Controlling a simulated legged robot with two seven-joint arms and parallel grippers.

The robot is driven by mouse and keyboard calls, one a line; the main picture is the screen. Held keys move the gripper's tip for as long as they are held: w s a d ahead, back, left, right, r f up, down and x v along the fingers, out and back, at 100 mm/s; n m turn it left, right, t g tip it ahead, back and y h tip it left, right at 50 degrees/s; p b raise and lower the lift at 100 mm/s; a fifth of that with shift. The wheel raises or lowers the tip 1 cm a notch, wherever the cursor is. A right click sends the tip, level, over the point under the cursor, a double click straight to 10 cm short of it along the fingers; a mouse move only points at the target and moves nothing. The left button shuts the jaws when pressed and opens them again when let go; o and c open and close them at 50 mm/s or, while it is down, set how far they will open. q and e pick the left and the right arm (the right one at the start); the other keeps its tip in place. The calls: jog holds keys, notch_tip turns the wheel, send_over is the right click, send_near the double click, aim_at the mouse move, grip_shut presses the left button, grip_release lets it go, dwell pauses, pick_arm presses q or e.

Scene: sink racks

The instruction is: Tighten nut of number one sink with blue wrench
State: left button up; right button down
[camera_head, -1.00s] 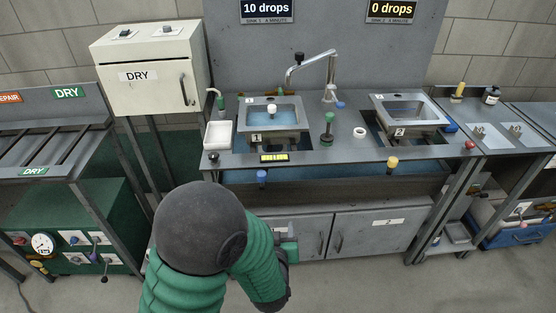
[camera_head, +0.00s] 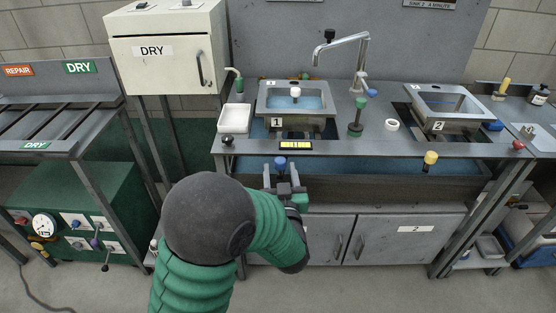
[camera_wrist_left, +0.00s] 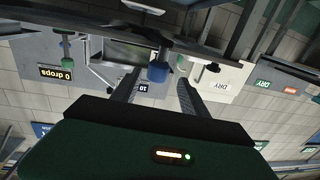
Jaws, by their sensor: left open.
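Sink number one (camera_head: 275,121) is a steel basin with blue water in the bench top, marked 1. Its nut cannot be made out. A blue-capped handle (camera_head: 281,161) stands at the bench's front edge below that sink; whether it is the blue wrench cannot be told. It also shows in the left wrist view (camera_wrist_left: 158,72), on a dark shaft. My left gripper (camera_head: 284,178) is open just in front of this handle. In the wrist view its fingers (camera_wrist_left: 156,92) lie on either side of the blue cap, apparently apart from it. My right gripper is out of view.
A yellow-capped handle (camera_head: 430,158) stands farther right on the front edge. Sink number two (camera_head: 438,125) is to the right. A grey cabinet (camera_head: 390,238) lies below.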

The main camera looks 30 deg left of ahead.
aim_at(280, 158)
pick_arm(q)
jog(key=x, duration=0.6)
jog(key=shift+w+d+r+b, duration=0.1)
jog(key=shift+w+d+b, duration=0.05)
jog(key=shift+w+b, duration=0.2)
jog(key=shift+w+a, duration=0.2)
jog(key=shift+a, duration=0.2)
jog(key=shift+d, duration=0.1)
grip_shut()
dwell(0.5)
